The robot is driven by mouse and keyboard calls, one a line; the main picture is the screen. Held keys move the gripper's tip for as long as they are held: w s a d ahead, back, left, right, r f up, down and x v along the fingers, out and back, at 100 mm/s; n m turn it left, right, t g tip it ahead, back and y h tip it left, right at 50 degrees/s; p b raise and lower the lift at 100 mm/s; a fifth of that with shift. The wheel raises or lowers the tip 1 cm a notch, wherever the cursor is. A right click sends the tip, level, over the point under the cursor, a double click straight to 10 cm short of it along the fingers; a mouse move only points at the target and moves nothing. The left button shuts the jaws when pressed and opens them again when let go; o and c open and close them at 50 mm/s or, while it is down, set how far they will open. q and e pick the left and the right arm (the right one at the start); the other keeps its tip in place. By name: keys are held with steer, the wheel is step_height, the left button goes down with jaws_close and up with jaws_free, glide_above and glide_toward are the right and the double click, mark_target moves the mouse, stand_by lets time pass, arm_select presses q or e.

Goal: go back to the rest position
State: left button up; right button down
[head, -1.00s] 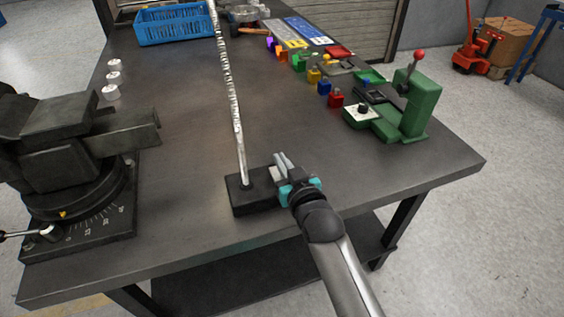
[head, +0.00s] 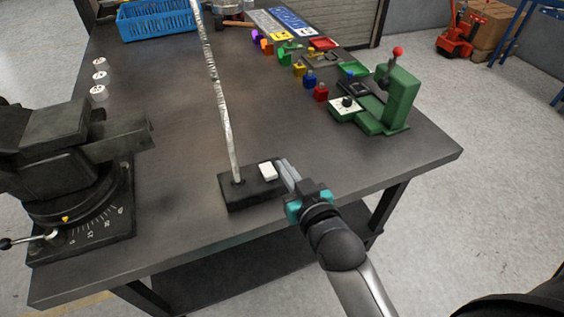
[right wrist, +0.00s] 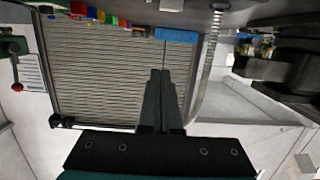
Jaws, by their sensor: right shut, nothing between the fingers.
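My right gripper (head: 286,172) is at the front of the workbench, its fingers together and empty. In the head view its fingertips are beside a white block (head: 267,171) on a black base (head: 252,194). I cannot tell whether they touch it. A silvery, ridged rod (head: 216,100) rises from the base and leans left in the picture. In the right wrist view, which looks upside down, the shut fingers (right wrist: 159,75) point past the rod (right wrist: 208,70) and show nothing between them. My left gripper is not in view.
A large dark vise (head: 70,160) stands on the bench (head: 170,225) at left. A green press (head: 398,98) with a red knob stands at right, near several small coloured blocks (head: 310,80). A blue basket (head: 155,22) is at the back. The bench middle is clear.

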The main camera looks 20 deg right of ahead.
stand_by(0.6)
steer(key=s+f+n+g, duration=0.1)
steer(key=s+f+g, duration=0.45)
steer(key=s, duration=0.45)
steer(key=s+f+n+g, duration=0.1)
steer(key=s+f+g, duration=0.3)
steer(key=s+g, duration=0.45)
steer(key=s+f, duration=0.3)
steer(key=f, duration=1.8)
steer(key=s+d+f+g, duration=0.1)
steer(key=s+d+f, duration=0.2)
steer(key=s+f, duration=1.1)
steer(key=shift+s+f+h, duration=0.3)
steer(key=shift+s, duration=0.55)
